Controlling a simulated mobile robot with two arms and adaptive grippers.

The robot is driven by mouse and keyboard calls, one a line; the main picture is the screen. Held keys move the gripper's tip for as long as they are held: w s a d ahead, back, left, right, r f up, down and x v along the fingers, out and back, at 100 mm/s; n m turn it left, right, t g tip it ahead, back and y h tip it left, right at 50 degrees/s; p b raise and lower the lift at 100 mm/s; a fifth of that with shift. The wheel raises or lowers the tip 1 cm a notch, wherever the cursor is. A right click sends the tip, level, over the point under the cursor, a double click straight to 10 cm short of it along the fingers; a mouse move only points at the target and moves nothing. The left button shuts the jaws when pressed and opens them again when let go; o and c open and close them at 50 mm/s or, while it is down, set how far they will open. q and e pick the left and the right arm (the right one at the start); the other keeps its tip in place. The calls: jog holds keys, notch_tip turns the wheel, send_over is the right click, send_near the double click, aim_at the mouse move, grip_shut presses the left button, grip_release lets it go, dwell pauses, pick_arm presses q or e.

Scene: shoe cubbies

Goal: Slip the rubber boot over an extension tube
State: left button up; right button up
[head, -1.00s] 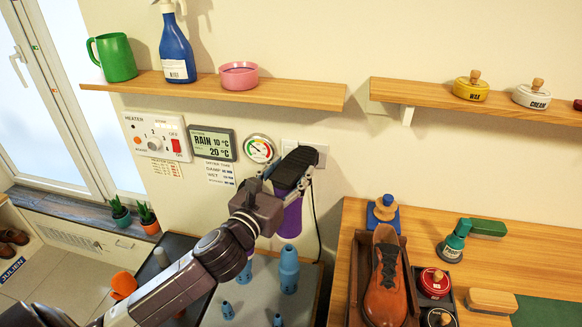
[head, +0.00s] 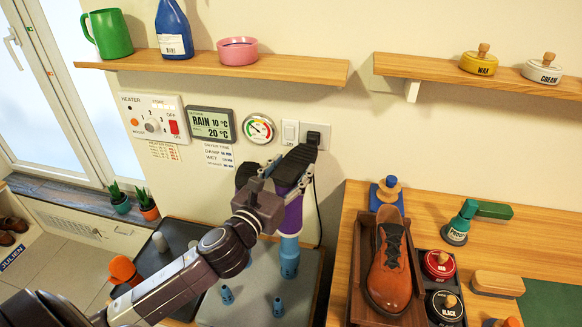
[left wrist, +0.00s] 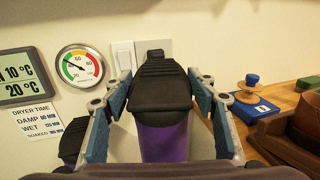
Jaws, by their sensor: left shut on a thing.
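My left gripper (head: 290,183) is shut on a purple rubber boot with a black sole (head: 291,215), held upside down, sole up. In the left wrist view the boot (left wrist: 163,142) stands upright between the blue finger pads. A blue extension tube (head: 289,259) rises from the grey dryer top (head: 258,292) directly below the boot's opening. The boot's lower rim meets the tube's top in the head view; I cannot tell how far it is over it. A second upside-down boot (left wrist: 72,143) stands to the left, mostly hidden by my arm in the head view.
Short blue pegs (head: 227,295) stand on the dryer's front. An orange-handled thing (head: 123,270) lies left of it. A black cord hangs from the wall socket (head: 316,137) close behind the boot. A wooden bench (head: 349,222) with a brown shoe (head: 389,267) is to the right.

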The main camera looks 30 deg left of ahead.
pick_arm(q)
jog(key=shift+p, duration=0.75)
dwell(1.6)
notch_tip(320, 180, down, 9)
jog(key=b, duration=0.6)
jog(key=shift+r, duration=0.2)
dwell(2.5)
jog(key=shift+f+b, duration=0.1)
jog(key=shift+b, duration=0.2)
jog(key=shift+f+b, duration=0.4)
jog(key=shift+f, duration=0.15)
jog(key=o, duration=1.5)
jog(key=s, duration=0.8)
